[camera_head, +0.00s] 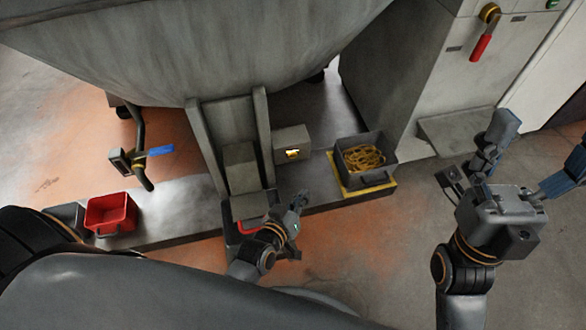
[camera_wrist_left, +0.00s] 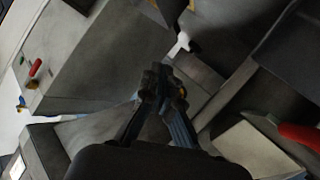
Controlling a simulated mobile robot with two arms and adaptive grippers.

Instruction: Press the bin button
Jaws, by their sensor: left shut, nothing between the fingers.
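A small grey box (camera_head: 292,138) with a lit yellow-orange patch (camera_head: 292,154) stands under the large grey hopper (camera_head: 200,50); I cannot tell whether this patch is the bin button. A grey bin (camera_head: 366,140) holding yellow coiled pieces stands to its right. My left gripper (camera_head: 301,198) is shut and empty, below the box in the head view and apart from it. Its closed fingers (camera_wrist_left: 160,80) also show in the left wrist view. My right gripper (camera_head: 535,150) is open and empty at the right, with fingers spread.
A red tray (camera_head: 108,213) sits on the platform at left, near a post with a blue handle (camera_head: 160,151). A red bar (camera_head: 248,227) lies close beside my left gripper. A grey cabinet (camera_head: 425,85) with a red-handled lever (camera_head: 481,46) stands at the back right.

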